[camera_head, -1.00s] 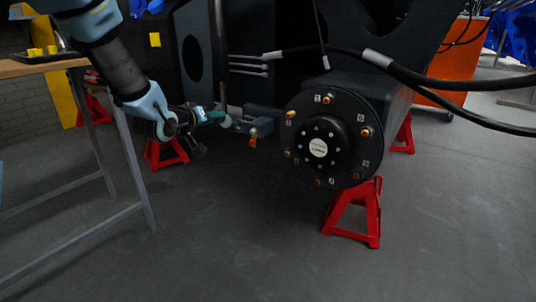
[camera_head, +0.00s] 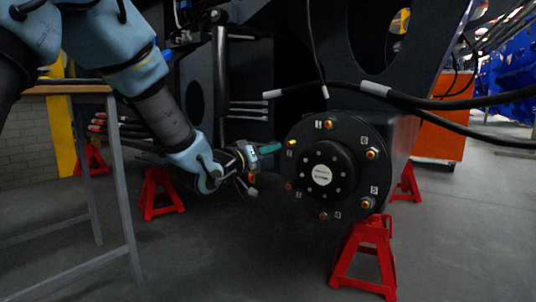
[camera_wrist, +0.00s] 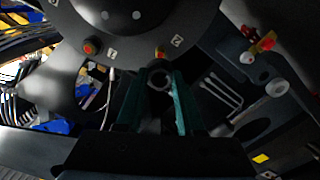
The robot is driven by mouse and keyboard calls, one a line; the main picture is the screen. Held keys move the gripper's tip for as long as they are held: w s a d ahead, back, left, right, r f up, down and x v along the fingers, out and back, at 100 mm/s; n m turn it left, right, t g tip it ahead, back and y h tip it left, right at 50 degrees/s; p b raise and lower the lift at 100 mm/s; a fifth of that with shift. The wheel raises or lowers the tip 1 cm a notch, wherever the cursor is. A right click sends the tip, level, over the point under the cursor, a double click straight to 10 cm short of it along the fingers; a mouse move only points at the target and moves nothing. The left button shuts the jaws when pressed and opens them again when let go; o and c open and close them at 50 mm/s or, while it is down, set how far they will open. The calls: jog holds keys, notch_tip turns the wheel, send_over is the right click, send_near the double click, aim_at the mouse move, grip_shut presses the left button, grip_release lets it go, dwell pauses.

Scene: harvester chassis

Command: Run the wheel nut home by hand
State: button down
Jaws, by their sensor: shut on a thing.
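The black wheel hub (camera_head: 346,190) faces me in the head view, with a round centre cap and several orange-tipped studs around its rim beside number labels. My gripper (camera_head: 272,147) points right at the hub's left edge, its teal fingers close to the upper-left studs. In the wrist view my gripper (camera_wrist: 158,88) is shut on a dark ring-shaped wheel nut (camera_wrist: 160,78). The nut is just below an orange-tipped stud (camera_wrist: 160,53) in that picture; I cannot tell whether they touch. Another stud (camera_wrist: 90,48) is to its left. The nut cannot be made out in the head view.
Red jack stands (camera_head: 366,262) are under the chassis. Black hoses (camera_head: 440,104) run above the hub. A bench with grey legs (camera_head: 124,185) stands at the left. An orange cabinet (camera_head: 440,136) is behind the hub. The floor in front is clear.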

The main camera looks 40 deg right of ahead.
aim_at(289, 145)
jog(key=shift+d+f, duration=0.1)
jog(key=shift+p+x, duration=0.5)
jog(key=shift+x, duration=2.4)
jog(key=shift+p+x, duration=0.4)
jog(key=shift+x, duration=1.15)
jog(key=shift+s+f, duration=0.1)
